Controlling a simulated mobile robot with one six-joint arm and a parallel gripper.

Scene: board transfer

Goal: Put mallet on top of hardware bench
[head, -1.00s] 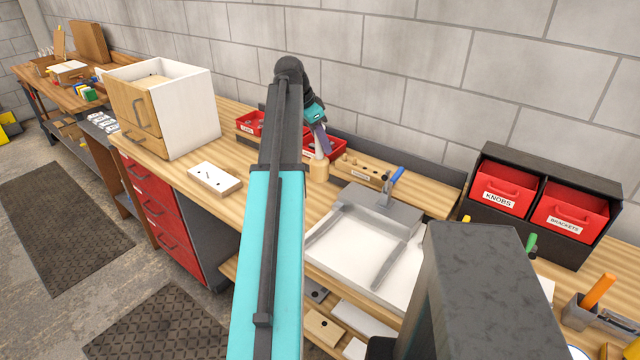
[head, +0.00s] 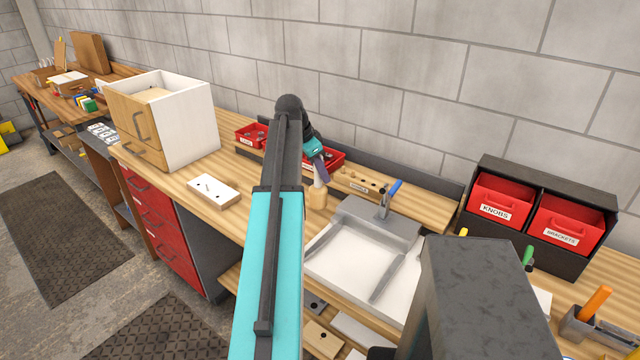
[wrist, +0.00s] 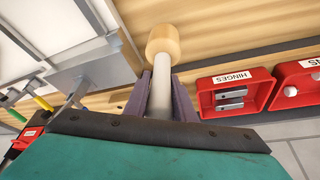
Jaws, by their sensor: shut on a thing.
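The mallet has a pale wooden head (head: 317,198) and a light handle, and it hangs head-down with the handle up. My gripper (head: 321,178) is shut on the handle; its purple fingers (wrist: 159,95) flank the handle in the wrist view, where the mallet's head (wrist: 163,40) points away from me. The hardware bench (head: 268,205) is a long light wood bench along the wall. The mallet is over its top, between the white block and the sheet-metal machine. I cannot tell whether the head touches the wood.
A white block (head: 214,191) and a wooden drawer box (head: 190,125) stand to the left. The grey machine (head: 362,262) is close on the right. Red trays (head: 250,134) and a holed wooden rack (head: 362,184) lie behind. Black-cased red bins (head: 505,198) stand farther right.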

